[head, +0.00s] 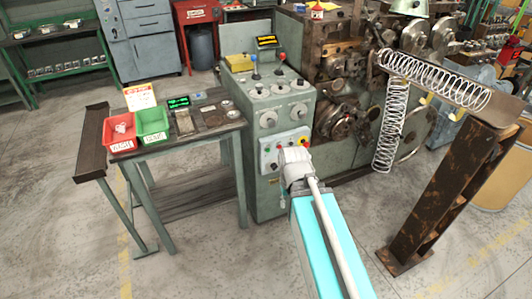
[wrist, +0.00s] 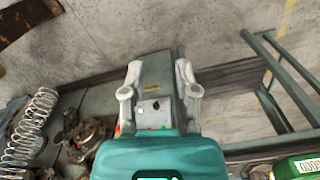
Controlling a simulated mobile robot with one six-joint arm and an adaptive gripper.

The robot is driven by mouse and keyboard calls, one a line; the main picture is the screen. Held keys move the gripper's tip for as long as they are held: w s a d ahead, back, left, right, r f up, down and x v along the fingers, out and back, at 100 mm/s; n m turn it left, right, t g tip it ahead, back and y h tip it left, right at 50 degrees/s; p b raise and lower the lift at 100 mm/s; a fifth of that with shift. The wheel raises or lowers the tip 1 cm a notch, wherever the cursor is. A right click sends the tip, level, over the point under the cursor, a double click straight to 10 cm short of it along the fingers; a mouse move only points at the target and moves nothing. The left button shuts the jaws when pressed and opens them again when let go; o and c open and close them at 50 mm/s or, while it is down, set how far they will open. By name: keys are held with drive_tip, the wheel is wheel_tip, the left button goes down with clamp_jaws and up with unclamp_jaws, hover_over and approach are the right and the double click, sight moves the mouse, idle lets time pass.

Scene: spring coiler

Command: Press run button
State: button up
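A grey control cabinet (head: 265,110) stands beside the coiling machine. On its lower front is a light panel (head: 268,145) with small coloured buttons. My gripper (head: 294,157) is in front of this panel and hides part of it. In the wrist view my gripper (wrist: 158,75) has its two grey fingers apart, with nothing between them. I cannot tell which one is the run button, or whether the gripper touches the panel.
The coiling machine (head: 345,95) is right of the cabinet, with a long spring (head: 440,80) on a rusty stand (head: 455,190). A side table (head: 190,140) at left holds a red bin (head: 119,130) and a green bin (head: 152,122). The floor in front is clear.

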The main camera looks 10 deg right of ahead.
clamp_jaws()
drive_tip(key=shift+d, duration=0.1)
idle(1.1)
